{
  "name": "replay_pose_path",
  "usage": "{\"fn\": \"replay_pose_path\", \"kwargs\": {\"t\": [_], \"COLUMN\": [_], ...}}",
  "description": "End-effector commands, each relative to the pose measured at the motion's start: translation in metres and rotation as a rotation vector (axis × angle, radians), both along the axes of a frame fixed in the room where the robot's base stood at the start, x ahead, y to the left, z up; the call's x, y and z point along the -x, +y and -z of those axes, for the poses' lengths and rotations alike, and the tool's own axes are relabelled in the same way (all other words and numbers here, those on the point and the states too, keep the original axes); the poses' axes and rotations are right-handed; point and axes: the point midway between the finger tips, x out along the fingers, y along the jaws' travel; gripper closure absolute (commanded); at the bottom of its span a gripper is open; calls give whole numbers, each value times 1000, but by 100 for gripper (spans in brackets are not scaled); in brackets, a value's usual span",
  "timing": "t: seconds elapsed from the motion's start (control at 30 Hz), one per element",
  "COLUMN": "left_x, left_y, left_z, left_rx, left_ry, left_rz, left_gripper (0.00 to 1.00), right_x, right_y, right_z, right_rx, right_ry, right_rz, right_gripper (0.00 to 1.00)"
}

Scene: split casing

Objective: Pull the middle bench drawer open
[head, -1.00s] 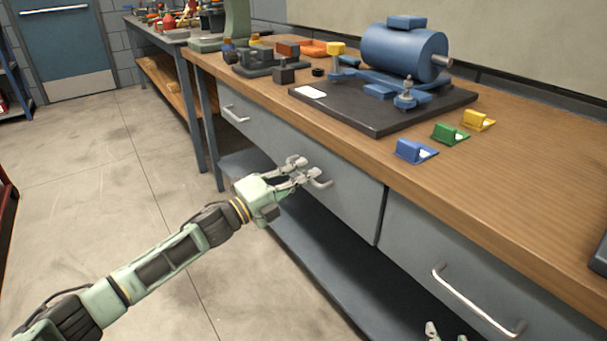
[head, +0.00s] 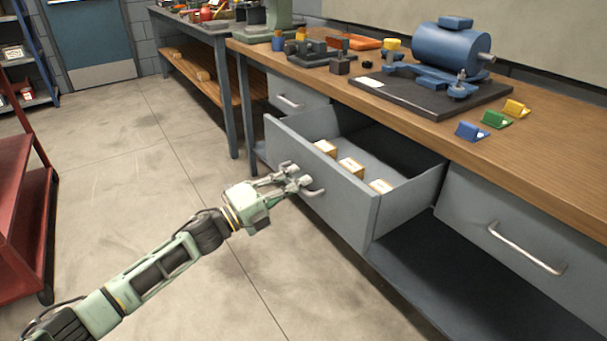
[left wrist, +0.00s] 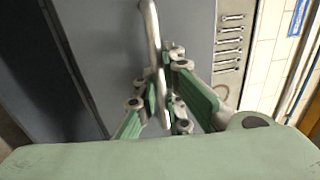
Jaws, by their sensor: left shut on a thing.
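The middle bench drawer (head: 345,195) is grey and stands pulled well out from under the wooden bench top in the head view. Several small tan boxes (head: 351,167) lie inside it, near its front. My left gripper (head: 300,183) is shut on the drawer's metal handle (head: 315,193). In the left wrist view the handle (left wrist: 152,40) runs down between the fingers of my left gripper (left wrist: 160,100), against the grey drawer front (left wrist: 95,50). The fingers hide part of the handle. My right gripper does not show.
Shut drawers with handles sit to the left (head: 290,98) and right (head: 520,240) of the middle one. The bench top (head: 560,150) bears a blue motor (head: 450,52) on a dark plate and several small coloured blocks. A red cart (head: 20,200) stands at the left. The floor between is clear.

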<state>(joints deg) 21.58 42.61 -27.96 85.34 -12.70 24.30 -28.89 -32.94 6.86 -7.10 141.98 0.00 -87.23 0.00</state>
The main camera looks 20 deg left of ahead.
Motion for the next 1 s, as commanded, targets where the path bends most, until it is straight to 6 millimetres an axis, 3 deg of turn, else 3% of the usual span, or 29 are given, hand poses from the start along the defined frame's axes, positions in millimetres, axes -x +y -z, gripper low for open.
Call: {"fn": "replay_pose_path", "kwargs": {"t": [0.13,0.73,0.77,0.83,1.0], "left_x": [13,22,22,22,22], "left_y": [9,16,16,16,16], "left_z": [2,2,2,2,1], "left_rx": [-2,-2,-2,-1,-1], "left_ry": [5,1,1,2,1], "left_rz": [0,3,3,2,1], "left_gripper": [100,100,89,83,83], "right_x": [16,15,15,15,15], "right_y": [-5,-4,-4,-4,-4], "right_z": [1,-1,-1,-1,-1], "right_rx": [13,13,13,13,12], "right_ry": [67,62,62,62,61], "right_rz": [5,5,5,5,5], "right_gripper": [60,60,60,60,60]}}
